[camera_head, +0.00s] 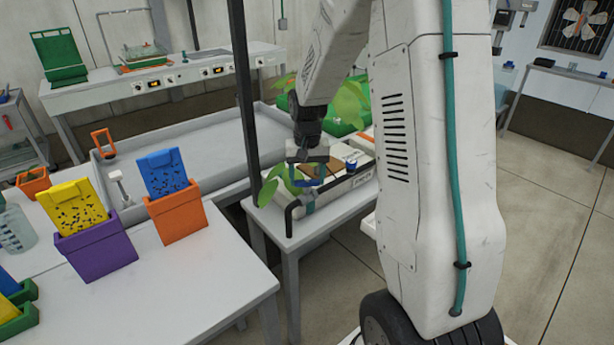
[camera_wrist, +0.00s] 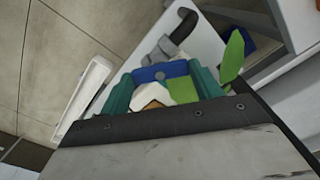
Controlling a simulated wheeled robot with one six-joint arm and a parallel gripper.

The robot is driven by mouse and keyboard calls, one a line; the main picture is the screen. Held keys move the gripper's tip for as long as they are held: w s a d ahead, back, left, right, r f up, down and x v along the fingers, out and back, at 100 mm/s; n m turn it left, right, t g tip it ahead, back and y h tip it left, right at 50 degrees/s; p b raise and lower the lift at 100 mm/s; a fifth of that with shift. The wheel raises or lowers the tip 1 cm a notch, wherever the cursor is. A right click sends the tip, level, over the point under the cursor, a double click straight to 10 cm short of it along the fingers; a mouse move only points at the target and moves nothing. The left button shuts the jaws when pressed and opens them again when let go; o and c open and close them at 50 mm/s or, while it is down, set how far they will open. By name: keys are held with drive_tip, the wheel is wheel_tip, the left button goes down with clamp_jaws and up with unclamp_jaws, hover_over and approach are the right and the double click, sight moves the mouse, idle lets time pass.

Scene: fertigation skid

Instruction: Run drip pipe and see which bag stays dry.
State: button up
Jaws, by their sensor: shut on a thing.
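My gripper (camera_head: 310,172) is low over the white grow bag (camera_head: 345,190) on the small white table beside the bench. In the wrist view its two teal fingers (camera_wrist: 162,86) are shut on a blue handle-like piece (camera_wrist: 160,71). The black pipe (camera_head: 289,215) bends down at the table's front edge, with a grey fitting below my gripper. Its black end also shows in the wrist view (camera_wrist: 185,24). Green leaves (camera_head: 275,184) stand by the bag, and a small blue cap (camera_head: 351,164) sits at its right. Water and the bags' wetness cannot be made out.
A purple pot (camera_head: 96,252) with a yellow card and an orange pot (camera_head: 177,218) with a blue card stand on the left table. A grey tray bench (camera_head: 200,150) lies behind. A dark post (camera_head: 243,95) rises left of my arm. Open floor lies right.

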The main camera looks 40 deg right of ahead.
sight(307, 181)
drive_tip(key=n, duration=0.4)
drive_tip(key=shift+n, duration=0.4)
drive_tip(key=shift+r, duration=0.1)
idle(0.3)
drive_tip(key=o, duration=1)
wheel_tip(307, 181, up, 8)
drive_tip(key=shift+f, duration=0.1)
